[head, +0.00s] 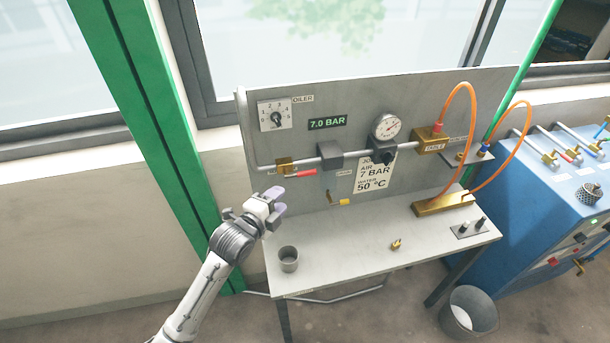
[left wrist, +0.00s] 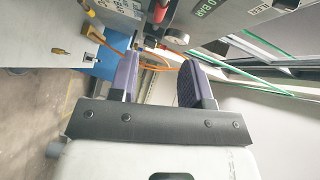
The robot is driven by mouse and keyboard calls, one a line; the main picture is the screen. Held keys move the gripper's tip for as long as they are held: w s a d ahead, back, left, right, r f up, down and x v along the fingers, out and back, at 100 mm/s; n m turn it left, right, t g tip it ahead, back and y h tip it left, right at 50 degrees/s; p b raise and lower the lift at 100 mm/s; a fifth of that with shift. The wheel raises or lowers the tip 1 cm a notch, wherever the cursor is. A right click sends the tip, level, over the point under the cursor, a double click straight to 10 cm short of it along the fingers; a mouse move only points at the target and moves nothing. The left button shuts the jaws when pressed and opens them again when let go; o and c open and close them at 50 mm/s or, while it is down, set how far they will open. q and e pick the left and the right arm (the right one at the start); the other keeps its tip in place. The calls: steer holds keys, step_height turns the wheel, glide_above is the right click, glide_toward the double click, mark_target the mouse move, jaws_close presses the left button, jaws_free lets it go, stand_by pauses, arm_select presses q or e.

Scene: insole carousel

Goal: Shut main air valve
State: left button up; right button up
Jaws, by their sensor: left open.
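The main air valve (head: 285,165) is a brass valve at the left end of the grey pipe on the panel. Its red lever (head: 302,173) points right, roughly along the pipe and a little below it. My left gripper (head: 272,203) is below and to the left of the lever, apart from it, above the bench's left end. Its purple fingers are spread, with nothing between them in the left wrist view (left wrist: 157,82). My right gripper is not in view.
The panel carries a gauge (head: 385,127), a dial (head: 275,115) and a lower valve with a yellow lever (head: 345,202). The bench holds a grey cup (head: 288,260), a small brass fitting (head: 396,245) and a brass block (head: 443,205). A green post (head: 150,130) stands left.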

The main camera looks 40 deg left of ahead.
mark_target(305, 175)
arm_select(q)
steer(key=w, duration=0.4)
steer(key=w+a+f, duration=0.1)
steer(key=w, duration=0.4)
steer(key=w+f, duration=0.1)
steer(key=w, duration=0.3)
steer(key=shift+w+a, duration=0.15)
steer(key=shift+a, duration=0.15)
jaws_close()
